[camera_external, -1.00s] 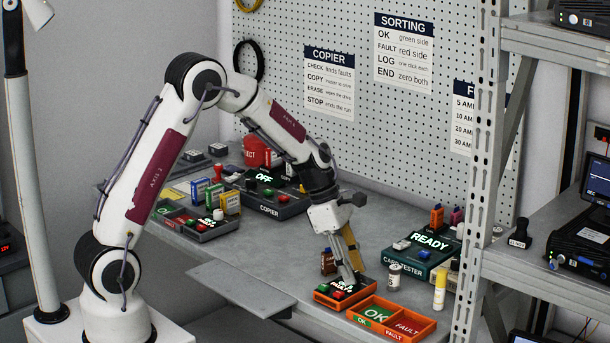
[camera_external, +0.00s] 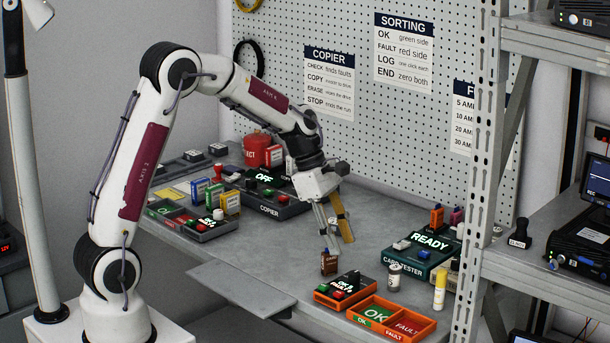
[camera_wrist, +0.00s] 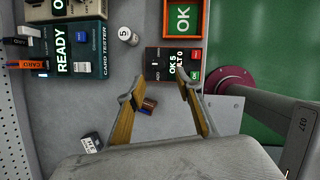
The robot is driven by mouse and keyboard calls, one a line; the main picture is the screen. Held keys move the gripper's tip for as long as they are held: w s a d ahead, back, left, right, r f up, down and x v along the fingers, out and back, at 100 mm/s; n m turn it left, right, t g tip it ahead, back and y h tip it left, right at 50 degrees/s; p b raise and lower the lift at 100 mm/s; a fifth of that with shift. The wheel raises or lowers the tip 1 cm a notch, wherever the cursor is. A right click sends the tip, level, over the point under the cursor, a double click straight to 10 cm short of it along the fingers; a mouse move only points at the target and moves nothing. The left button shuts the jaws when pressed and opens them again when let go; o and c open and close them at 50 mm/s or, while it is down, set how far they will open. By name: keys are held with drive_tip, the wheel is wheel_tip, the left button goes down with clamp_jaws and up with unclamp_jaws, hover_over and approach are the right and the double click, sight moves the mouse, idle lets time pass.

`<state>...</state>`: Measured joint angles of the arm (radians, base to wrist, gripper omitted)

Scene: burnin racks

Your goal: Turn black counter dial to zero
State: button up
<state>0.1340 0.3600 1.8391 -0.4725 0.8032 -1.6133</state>
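The counter (camera_external: 345,290) is a low box with orange-red sides and a black top, near the front edge of the bench. In the wrist view the counter (camera_wrist: 174,66) has a lit display that seems to read OK 5 and FAULT 0, with a green and a red button at its right side. I cannot make out the black dial clearly. My gripper (camera_external: 341,247) is open and empty, above the bench behind the counter. In the wrist view the fingers of my gripper (camera_wrist: 161,82) are spread wide, with the counter beyond their tips.
A small brown item (camera_external: 329,262) stands beside the counter and shows between my fingers in the wrist view (camera_wrist: 149,104). An orange OK/FAULT tray (camera_external: 432,329) lies right of the counter. A white canister (camera_external: 394,276) and the card tester (camera_external: 410,262) are behind it.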

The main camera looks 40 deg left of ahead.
drive_tip(key=s+a+r+m+y, duration=0.1)
drive_tip(key=s+a+r+m, duration=0.1)
drive_tip(key=s+a+m, duration=0.2)
drive_tip(key=s+a+r+m+y, duration=0.1)
drive_tip(key=s+a+m, duration=0.3)
drive_tip(key=s+m, duration=0.5)
drive_tip(key=s+a+r+m+y, duration=0.1)
drive_tip(key=s+a+r+m, duration=0.2)
drive_tip(key=s+m, duration=0.3)
drive_tip(key=shift+s+a+r+t, duration=0.4)
drive_tip(key=shift+s+a, duration=0.1)
drive_tip(key=shift+s, duration=0.5)
idle(0.8)
drive_tip(key=shift+d+m, duration=0.1)
drive_tip(key=shift+m, duration=0.2)
